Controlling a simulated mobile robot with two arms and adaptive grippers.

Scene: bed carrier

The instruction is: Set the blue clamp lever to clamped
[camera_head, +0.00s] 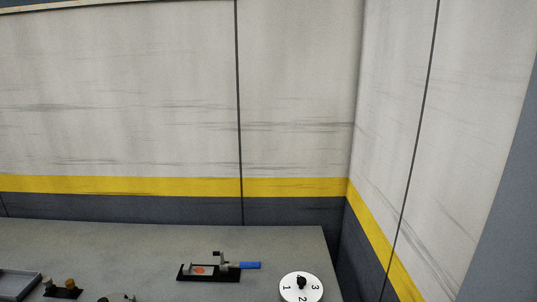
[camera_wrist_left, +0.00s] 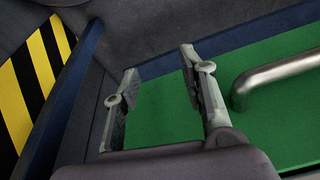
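The clamp (camera_head: 209,271) sits on the grey table in the head view, on a black base with an orange disc on it. Its blue lever (camera_head: 250,265) points to the right and lies roughly flat. My left gripper (camera_wrist_left: 160,82) shows only in the left wrist view. Its two fingers stand apart with nothing between them, over a green surface, far from the clamp. My right gripper is not in view.
A white numbered dial (camera_head: 301,287) with a black knob lies right of the clamp. A grey tray (camera_head: 18,284) and a small black fixture (camera_head: 62,292) are at the left. Walls stand behind and right. A metal bar (camera_wrist_left: 275,80) is beside my left gripper.

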